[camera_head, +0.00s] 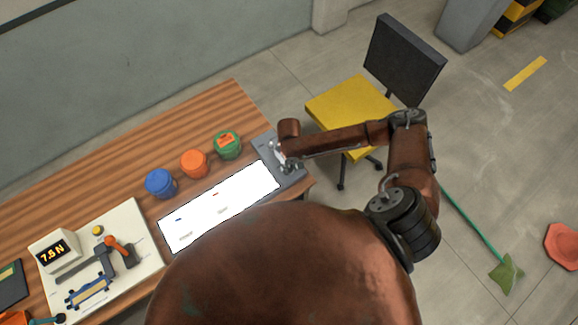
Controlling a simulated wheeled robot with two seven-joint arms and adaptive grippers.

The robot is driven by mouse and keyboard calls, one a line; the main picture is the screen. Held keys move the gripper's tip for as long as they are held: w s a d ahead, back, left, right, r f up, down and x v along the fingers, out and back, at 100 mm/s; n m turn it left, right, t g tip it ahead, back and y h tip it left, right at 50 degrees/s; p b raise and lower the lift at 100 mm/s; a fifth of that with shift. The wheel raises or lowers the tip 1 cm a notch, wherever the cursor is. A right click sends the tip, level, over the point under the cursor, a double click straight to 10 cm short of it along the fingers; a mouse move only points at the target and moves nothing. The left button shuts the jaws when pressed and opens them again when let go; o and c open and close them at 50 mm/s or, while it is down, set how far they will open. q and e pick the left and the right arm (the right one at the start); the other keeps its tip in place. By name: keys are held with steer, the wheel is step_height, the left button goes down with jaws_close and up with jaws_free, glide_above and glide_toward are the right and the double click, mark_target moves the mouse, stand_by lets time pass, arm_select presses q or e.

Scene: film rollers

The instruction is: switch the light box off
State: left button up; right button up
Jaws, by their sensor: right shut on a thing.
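The light box (215,207) lies along the table's front edge, with its panel glowing bright white. Its grey end section (293,178) is at the right end. My right gripper (279,157) is at this grey end, reaching in from the right over the table corner. It is shut on a small part there, which looks like the switch; the gripper and wrist hide most of it. My left gripper is not in view.
Blue (160,183), orange (194,163) and green (228,145) jars stand behind the light box. A yellow chair (352,102) stands beyond the table's right end.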

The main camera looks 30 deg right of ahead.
steer(key=shift+c, duration=0.9)
steer(key=shift+r+n+p, duration=0.15)
steer(key=shift+n+p, duration=0.65)
steer(key=shift+p, duration=0.25)
steer(key=n+p, duration=0.5)
steer(key=n, duration=0.2)
steer(key=shift+p, duration=0.3)
steer(key=shift+w+n+p, duration=0.1)
steer(key=shift+n+p, duration=0.55)
steer(key=shift+n, duration=0.95)
